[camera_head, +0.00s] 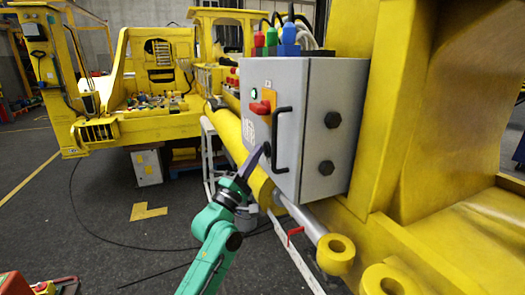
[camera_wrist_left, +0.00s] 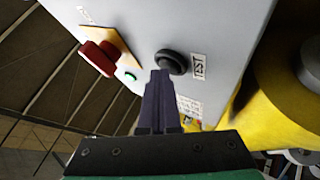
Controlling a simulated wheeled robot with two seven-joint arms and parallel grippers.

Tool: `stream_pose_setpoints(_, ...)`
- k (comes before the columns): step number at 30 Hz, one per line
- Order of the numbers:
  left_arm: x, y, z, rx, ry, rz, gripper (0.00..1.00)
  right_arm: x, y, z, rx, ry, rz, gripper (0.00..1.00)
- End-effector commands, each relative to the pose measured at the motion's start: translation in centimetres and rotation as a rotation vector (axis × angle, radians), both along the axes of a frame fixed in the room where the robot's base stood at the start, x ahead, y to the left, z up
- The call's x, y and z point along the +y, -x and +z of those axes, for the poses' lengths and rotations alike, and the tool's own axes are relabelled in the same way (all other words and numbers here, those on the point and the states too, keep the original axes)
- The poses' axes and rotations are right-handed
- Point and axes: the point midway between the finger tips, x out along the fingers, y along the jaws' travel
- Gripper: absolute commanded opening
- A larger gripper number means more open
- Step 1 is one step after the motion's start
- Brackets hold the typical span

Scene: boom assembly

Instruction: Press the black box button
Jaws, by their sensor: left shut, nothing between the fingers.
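The grey control box (camera_head: 288,78) is mounted on the yellow machine. Its round black button (camera_wrist_left: 174,60) is on the front face beside a small label in the left wrist view. It also shows low on that face in the head view (camera_head: 267,149). My left gripper (camera_head: 261,150) has its dark fingers shut and empty, pointing up at the button. In the left wrist view the fingertips (camera_wrist_left: 160,74) are at the button's lower edge and overlap it slightly; I cannot tell whether they touch. My right gripper is out of view.
A red knob (camera_wrist_left: 98,58) on an orange plate and a green light (camera_wrist_left: 130,76) sit beside the button. A black handle (camera_head: 281,140) stands out from the box close to my gripper. Yellow machine parts (camera_head: 335,250) are at the lower right. Open floor (camera_head: 120,225) lies left.

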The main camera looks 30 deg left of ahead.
Motion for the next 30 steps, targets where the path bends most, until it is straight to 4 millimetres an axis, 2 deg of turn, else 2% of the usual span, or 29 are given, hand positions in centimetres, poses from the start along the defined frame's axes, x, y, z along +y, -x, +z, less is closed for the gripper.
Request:
stream_pose_setpoints(12,0.9,1.4,-0.1,0.000,0.001,-0.001,0.00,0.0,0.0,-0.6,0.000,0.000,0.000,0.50)
stream_pose_setpoints(23,1.1,1.7,-0.1,0.000,-0.001,0.001,0.00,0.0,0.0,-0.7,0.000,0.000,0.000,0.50)
stream_pose_setpoints(30,2.4,3.6,-0.3,0.002,-0.003,0.001,0.00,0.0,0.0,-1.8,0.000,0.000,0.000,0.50)
